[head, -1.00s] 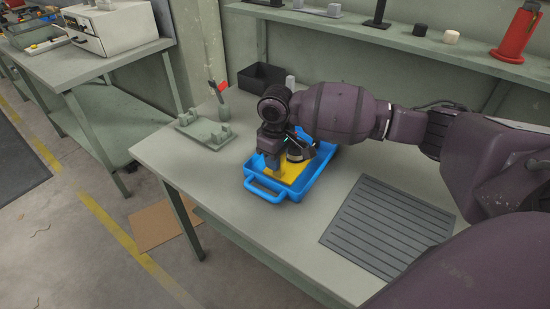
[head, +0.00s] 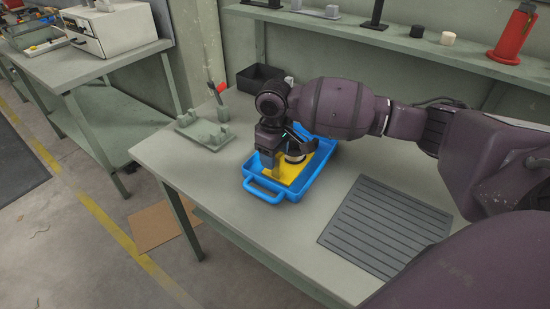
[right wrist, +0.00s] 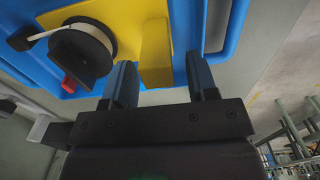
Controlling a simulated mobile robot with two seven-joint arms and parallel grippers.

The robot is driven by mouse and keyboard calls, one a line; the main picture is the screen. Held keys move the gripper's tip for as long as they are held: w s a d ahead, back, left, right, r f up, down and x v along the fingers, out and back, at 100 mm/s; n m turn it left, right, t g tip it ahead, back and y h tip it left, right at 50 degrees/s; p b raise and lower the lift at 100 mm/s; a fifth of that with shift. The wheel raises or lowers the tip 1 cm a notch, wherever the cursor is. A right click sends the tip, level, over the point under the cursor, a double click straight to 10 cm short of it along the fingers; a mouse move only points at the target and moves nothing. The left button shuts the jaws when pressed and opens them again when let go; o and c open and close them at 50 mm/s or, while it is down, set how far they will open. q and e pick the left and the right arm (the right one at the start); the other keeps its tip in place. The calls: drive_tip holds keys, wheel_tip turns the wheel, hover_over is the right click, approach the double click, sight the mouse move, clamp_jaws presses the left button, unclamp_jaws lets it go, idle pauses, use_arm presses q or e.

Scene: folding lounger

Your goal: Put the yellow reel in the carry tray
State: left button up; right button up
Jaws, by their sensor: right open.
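The yellow reel (head: 286,174), a flat yellow body with a raised yellow block and a dark drum wound in white, lies inside the blue carry tray (head: 263,194) on the workbench. In the right wrist view the reel's yellow block (right wrist: 155,50) shows between the two fingers, with a gap on each side. The white-wound drum (right wrist: 80,42) is left of the fingers. My right gripper (right wrist: 160,72) is open and holds nothing; in the head view it is over the tray's left side and hides part of the reel. The left gripper is out of view.
A ribbed grey mat (head: 385,228) lies to the right on the bench. A pale green fixture (head: 203,131) and a black bin (head: 262,78) stand left of and behind the tray. A shelf (head: 400,42) with several items runs along the back wall.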

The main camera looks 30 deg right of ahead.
wheel_tip(320, 180, up, 10)
drive_tip(key=shift+r+p, duration=0.25)
drive_tip(key=shift+p, duration=0.8)
